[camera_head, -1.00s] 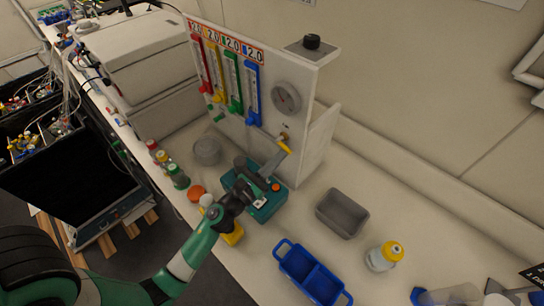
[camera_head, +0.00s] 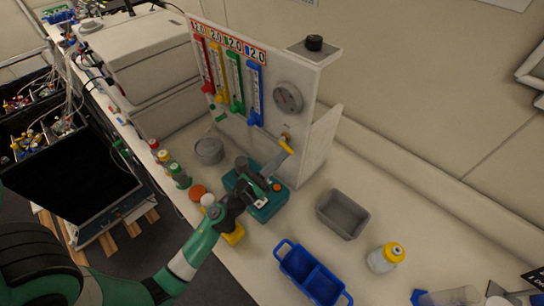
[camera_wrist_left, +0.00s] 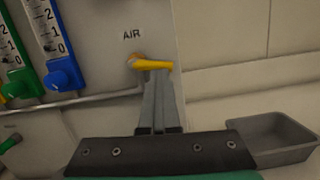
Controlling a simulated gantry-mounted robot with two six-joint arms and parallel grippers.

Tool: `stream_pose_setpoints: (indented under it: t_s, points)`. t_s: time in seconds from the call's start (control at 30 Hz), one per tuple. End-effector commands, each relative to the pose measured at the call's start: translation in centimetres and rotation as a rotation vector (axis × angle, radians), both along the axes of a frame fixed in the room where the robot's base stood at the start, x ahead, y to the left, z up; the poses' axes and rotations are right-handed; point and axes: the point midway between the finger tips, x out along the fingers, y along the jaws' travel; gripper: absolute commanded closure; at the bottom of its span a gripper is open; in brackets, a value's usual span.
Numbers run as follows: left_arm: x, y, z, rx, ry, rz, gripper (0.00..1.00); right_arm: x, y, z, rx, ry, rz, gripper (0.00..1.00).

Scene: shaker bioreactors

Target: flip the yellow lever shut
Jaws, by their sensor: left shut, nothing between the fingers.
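The yellow lever (camera_head: 286,146) is on the lower right of the white panel, below the round gauge. In the left wrist view the yellow lever (camera_wrist_left: 150,65) sits under the word AIR and lies nearly level, its free end to the right. My left gripper (camera_head: 279,158) reaches up to it from below, over the teal device. In the left wrist view its shut, empty fingers (camera_wrist_left: 157,74) end right at the lever's underside. I cannot tell whether they touch it. My right gripper is not in view.
The white panel (camera_head: 268,110) carries several coloured flow tubes and a gauge (camera_head: 288,97). A teal device (camera_head: 268,205) stands below my gripper. A grey bin (camera_head: 342,214), a blue tray (camera_head: 312,274) and a yellow-capped bottle (camera_head: 385,257) stand to the right. Small bottles (camera_head: 178,174) stand left.

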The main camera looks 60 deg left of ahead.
Motion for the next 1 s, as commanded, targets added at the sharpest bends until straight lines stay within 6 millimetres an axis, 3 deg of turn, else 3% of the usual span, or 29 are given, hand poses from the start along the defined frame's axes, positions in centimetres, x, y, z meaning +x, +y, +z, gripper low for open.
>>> stream_pose_setpoints:
  t_s: [0.77, 1.0]
  points:
    - [0.0, 0.0, -0.1, 0.0, 0.0, 0.0, 1.0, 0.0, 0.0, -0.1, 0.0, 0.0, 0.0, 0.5]
    - [-0.7, -0.4, -2.8, 0.001, 0.001, -0.01, 1.0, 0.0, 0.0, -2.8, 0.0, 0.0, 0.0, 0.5]
